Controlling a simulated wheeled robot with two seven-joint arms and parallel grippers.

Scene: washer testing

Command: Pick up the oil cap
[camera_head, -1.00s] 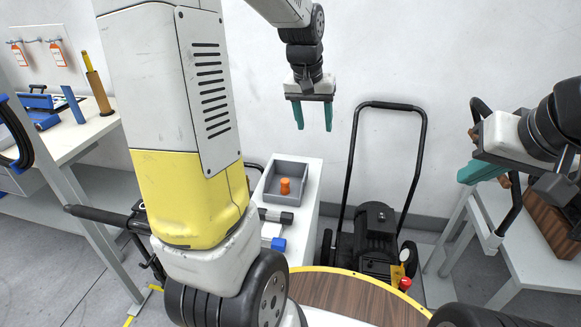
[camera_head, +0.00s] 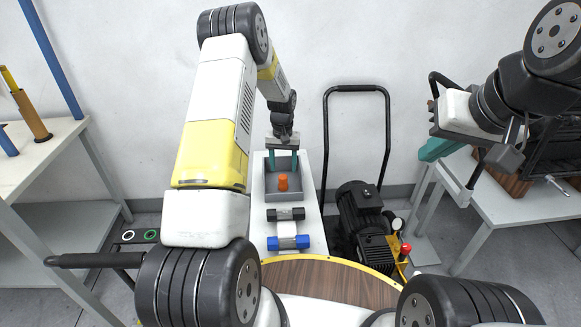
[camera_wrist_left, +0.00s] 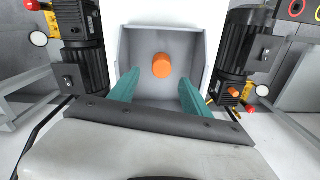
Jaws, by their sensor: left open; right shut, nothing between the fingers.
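The orange oil cap (camera_head: 283,182) stands in a grey open tray (camera_head: 300,193) on a narrow white stand. The cap (camera_wrist_left: 161,65) also shows in the left wrist view, near the middle of the tray (camera_wrist_left: 190,42). My left gripper (camera_head: 283,162) is open and empty above the tray, with teal fingers apart. In the left wrist view its fingertips (camera_wrist_left: 158,80) point toward the cap, one on either side of the line to it, not touching it. My right gripper (camera_head: 432,152) is shut and empty at the right, far from the tray.
On the white stand (camera_head: 262,220), a black-ended part (camera_head: 286,214) and a blue-ended part (camera_head: 288,243) lie in front of the tray. A black machine with a tall handle (camera_head: 362,215) stands close to the right. A white table (camera_head: 515,208) is further right.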

